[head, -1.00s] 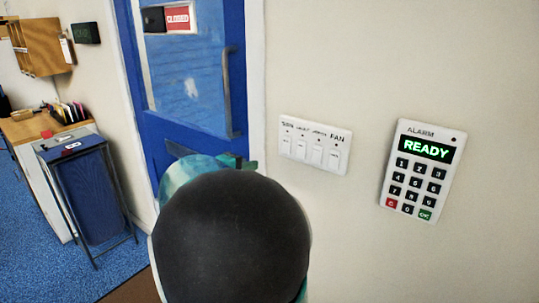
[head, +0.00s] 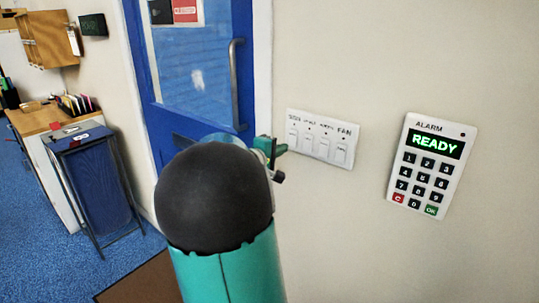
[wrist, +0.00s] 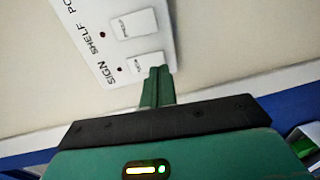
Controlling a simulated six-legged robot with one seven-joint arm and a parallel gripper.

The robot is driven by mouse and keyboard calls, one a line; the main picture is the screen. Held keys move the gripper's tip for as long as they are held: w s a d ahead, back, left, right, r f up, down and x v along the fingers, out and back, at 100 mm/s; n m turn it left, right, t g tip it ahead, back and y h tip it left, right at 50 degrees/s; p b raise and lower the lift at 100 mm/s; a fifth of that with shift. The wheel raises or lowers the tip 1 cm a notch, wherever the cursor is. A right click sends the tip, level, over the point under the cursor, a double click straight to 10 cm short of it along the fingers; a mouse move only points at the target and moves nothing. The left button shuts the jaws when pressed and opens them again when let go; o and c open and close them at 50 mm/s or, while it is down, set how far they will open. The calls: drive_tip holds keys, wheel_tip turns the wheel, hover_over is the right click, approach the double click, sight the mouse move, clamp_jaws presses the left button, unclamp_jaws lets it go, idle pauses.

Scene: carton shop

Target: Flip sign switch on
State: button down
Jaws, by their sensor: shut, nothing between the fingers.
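The white switch panel (head: 322,150) is on the wall right of the blue door, with a row of rocker switches. The sign switch (head: 293,138) is the leftmost in the head view. In the wrist view the sign switch (wrist: 146,65) is beside the SIGN label, with a small dark red dot that looks unlit. My gripper (head: 281,147) is shut and empty, its green fingers at the panel's left end. In the wrist view the fingertips (wrist: 160,72) overlap the edge of the sign switch. I cannot tell whether they touch it.
An alarm keypad (head: 430,167) reading READY is on the wall to the right. The blue door (head: 190,90) with its handle (head: 237,85) is left of the panel. A blue bin (head: 93,185) and a desk (head: 38,120) stand at the left. The wall below the panel is clear.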

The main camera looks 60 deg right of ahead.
sight(291, 145)
drive_tip(key=shift+s+d+f, duration=0.1)
drive_tip(key=shift+d, duration=0.6)
drive_tip(key=shift+s+d+f, duration=0.1)
drive_tip(key=shift+d, duration=0.55)
drive_tip(key=shift+d, duration=0.25)
drive_tip(key=shift+w+a+f, duration=0.1)
